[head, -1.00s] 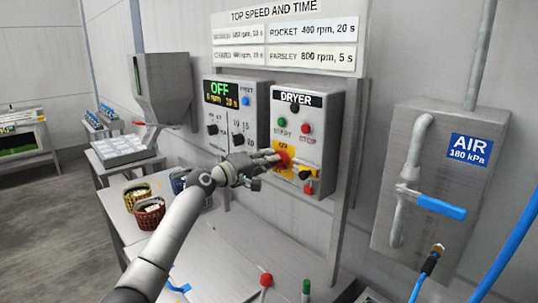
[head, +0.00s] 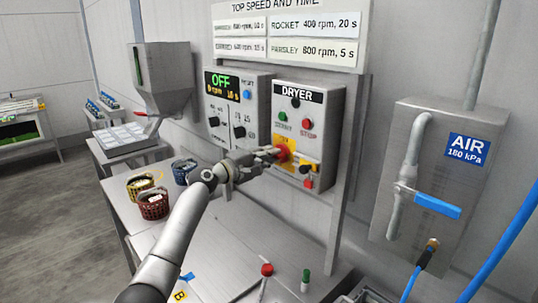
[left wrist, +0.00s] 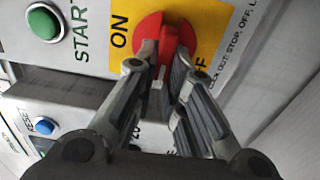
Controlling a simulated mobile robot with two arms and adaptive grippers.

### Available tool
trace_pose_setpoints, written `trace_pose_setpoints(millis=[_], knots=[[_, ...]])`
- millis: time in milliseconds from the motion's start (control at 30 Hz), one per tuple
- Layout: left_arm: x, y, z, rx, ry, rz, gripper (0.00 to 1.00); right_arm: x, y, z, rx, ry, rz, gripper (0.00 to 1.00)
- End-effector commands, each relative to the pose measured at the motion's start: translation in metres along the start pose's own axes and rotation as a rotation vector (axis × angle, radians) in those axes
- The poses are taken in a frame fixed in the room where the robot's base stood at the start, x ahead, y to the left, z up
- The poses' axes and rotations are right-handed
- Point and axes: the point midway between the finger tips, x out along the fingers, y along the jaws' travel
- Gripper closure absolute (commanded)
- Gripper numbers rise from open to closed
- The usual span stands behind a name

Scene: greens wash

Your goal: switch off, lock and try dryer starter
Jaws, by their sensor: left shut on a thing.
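The dryer starter (head: 308,128) is a grey box on the wall frame with a DRYER label, a green START button (head: 283,116) and a red STOP button (head: 307,124). My left gripper (head: 278,154) is at its lower left, at the red rotary switch (head: 284,150) on a yellow plate. In the left wrist view the gripper (left wrist: 167,62) is shut on the red switch handle (left wrist: 168,42), between the ON and OFF marks. My right gripper is not in view.
A speed control panel (head: 231,110) reading OFF is left of the starter. Baskets (head: 152,204) stand on the table at left. An AIR box (head: 430,180) with a blue valve handle (head: 437,206) is at right.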

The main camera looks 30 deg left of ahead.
Motion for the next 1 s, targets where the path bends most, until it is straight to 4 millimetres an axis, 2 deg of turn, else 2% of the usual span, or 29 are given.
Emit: trace_pose_setpoints(millis=[267,300,433,767,867,1000], knots=[[0.000,-0.001,0.000,-0.004,0.000,-0.001,1.00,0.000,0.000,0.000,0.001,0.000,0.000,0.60],[0.000,-0.001,0.000,-0.004,0.000,-0.001,0.84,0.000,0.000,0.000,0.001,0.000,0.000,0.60],[0.000,-0.001,0.000,-0.003,0.000,-0.001,0.67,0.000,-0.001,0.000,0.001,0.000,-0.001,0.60],[-0.001,0.000,0.000,-0.001,0.000,0.000,0.67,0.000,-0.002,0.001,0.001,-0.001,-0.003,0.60],[-0.005,-0.001,0.000,-0.001,0.000,-0.001,0.67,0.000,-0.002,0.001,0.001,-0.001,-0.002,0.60],[-0.021,-0.001,-0.001,0.001,0.001,-0.001,0.67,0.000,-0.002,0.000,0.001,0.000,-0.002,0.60]])
